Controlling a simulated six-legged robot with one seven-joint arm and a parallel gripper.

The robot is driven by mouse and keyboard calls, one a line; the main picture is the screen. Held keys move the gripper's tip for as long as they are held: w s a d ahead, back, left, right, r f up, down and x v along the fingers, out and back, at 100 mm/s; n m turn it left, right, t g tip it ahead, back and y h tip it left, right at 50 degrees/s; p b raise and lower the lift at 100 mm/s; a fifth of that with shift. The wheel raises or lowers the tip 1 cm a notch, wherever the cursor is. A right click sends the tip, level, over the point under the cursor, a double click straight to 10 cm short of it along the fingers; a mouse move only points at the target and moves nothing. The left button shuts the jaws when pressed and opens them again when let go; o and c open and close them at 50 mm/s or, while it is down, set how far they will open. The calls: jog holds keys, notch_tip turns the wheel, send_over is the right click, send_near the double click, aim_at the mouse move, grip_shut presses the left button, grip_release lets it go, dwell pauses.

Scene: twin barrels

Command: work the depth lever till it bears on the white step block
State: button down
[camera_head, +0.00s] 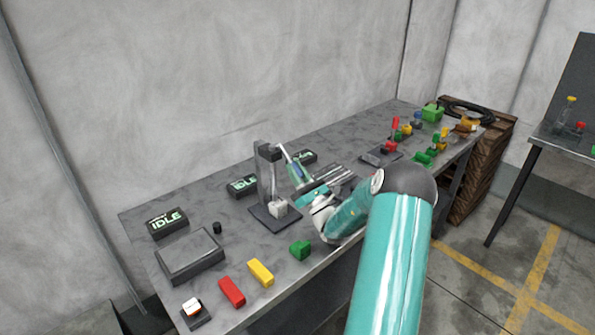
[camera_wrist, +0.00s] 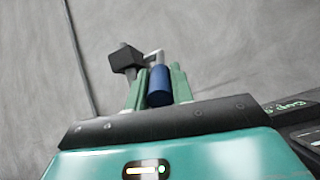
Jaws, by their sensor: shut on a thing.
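The dark depth-gauge stand (camera_head: 263,180) stands upright on a flat base on the bench. The white step block (camera_head: 278,209) sits on that base at the foot of the stand. A pale lever arm (camera_head: 285,152) slopes down to the right from the stand's top to my gripper (camera_head: 297,172). In the wrist view, my gripper (camera_wrist: 159,82) has its green fingers on both sides of the lever's blue grip (camera_wrist: 160,87). The stand's dark head (camera_wrist: 125,58) shows beyond the fingers. I cannot tell whether anything of the gauge touches the block.
Dark boxes marked IDLE (camera_head: 168,222) line the back of the bench. A grey plate (camera_head: 190,255), a red block (camera_head: 232,291), a yellow block (camera_head: 261,272) and a green block (camera_head: 300,249) lie at the front left. Several coloured fixtures (camera_head: 395,140) stand at the far right.

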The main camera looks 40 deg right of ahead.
dwell(0.3)
jog(key=c, duration=1.2)
grip_release()
jog(key=shift+w+f, duration=0.1)
jog(key=shift+w, duration=0.05)
jog(key=s, duration=1.3)
jog(key=shift+d+f, duration=0.2)
jog(key=shift+f, duration=0.15)
